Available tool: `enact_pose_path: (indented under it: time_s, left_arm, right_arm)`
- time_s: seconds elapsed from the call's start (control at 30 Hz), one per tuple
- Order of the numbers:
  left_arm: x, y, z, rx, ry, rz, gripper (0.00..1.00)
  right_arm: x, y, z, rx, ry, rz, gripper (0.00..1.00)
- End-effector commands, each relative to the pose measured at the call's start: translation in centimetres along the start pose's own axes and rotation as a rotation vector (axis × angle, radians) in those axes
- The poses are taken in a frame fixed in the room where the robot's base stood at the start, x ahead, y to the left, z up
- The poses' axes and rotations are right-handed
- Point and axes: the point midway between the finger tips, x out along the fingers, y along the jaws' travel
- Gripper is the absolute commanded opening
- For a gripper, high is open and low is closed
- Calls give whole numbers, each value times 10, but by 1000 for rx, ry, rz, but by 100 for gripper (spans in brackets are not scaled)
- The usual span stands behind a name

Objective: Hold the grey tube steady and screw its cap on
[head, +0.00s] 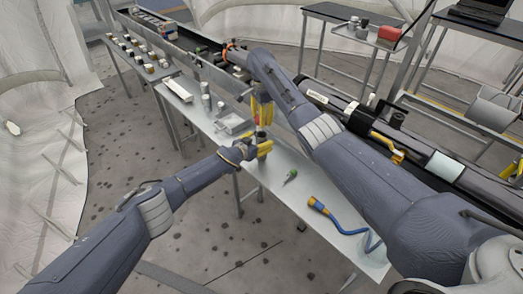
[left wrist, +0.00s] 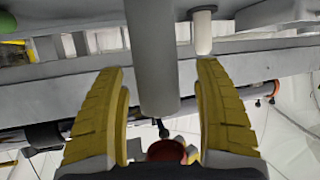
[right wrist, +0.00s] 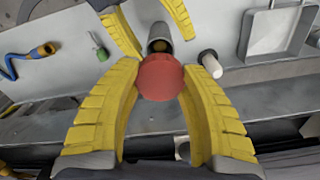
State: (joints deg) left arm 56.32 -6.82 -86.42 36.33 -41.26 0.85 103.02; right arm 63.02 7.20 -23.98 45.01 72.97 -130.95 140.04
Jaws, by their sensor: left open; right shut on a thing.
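The grey tube (left wrist: 153,60) stands between the spread fingers of my left gripper (left wrist: 160,115), with gaps on both sides. In the head view the tube (head: 261,134) is small, with my left gripper (head: 262,149) at it. My right gripper (right wrist: 160,95) is shut on the round red cap (right wrist: 160,77). The right wrist view shows the tube's open mouth (right wrist: 160,46) just beyond the cap, which overlaps its near edge. The cap is off the tube.
A white cylinder (right wrist: 211,64) and a grey tray (right wrist: 275,35) stand near the tube. A green-handled tool (head: 291,176) and a blue hose with a yellow end (head: 335,219) lie on the table's near part. The table (head: 285,205) has bare room around them.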

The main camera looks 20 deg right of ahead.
Motion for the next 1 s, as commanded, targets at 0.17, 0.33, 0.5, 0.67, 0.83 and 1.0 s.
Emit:
enact_pose_path:
  time_s: [0.17, 0.33, 0.5, 0.67, 0.83, 1.0]
  left_arm:
    - [8, 0, 0, -4, 0, -2, 69]
    - [12, 0, 3, -5, -2, -1, 69]
    - [14, 2, 7, -7, -6, 2, 69]
    - [15, 3, 8, -8, -7, 5, 69]
    - [15, 4, 8, -8, -7, 6, 69]
    - [15, 3, 8, -7, -7, 5, 69]
  right_arm:
    - [0, 0, 0, 0, 0, 0, 29]
    - [0, 0, 0, 0, 0, 0, 29]
    - [0, 0, 0, 0, 0, 0, 29]
    - [0, 0, 0, 0, 0, 0, 29]
    - [0, 0, 0, 0, 0, 0, 29]
    - [0, 0, 0, 0, 0, 0, 29]
